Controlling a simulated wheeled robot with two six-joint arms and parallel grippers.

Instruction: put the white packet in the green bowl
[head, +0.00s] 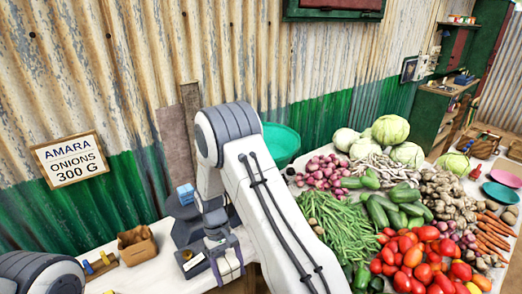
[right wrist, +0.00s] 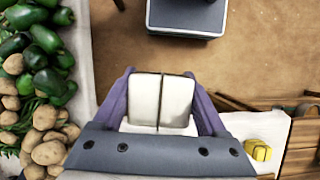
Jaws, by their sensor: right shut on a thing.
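My right gripper (head: 228,268) hangs at the front edge of the table, left of the vegetables. In the right wrist view it is shut on the white packet (right wrist: 145,100), a pale shape between the purple fingers with a thin dark line down its middle. In the head view the packet is hard to make out. The green bowl (head: 281,142) stands near the wall, behind my right arm, which hides its left part. The bowl is well beyond the gripper. My left gripper is out of view; only part of my left arm shows at bottom left.
Heaps of beans (head: 335,232), tomatoes (head: 412,260), onions (head: 322,172) and cabbages (head: 390,130) crowd the right. A small brown box (head: 137,245) stands on the left. A dark device (head: 186,208) sits beside my right arm. The corrugated wall (head: 120,190) runs behind.

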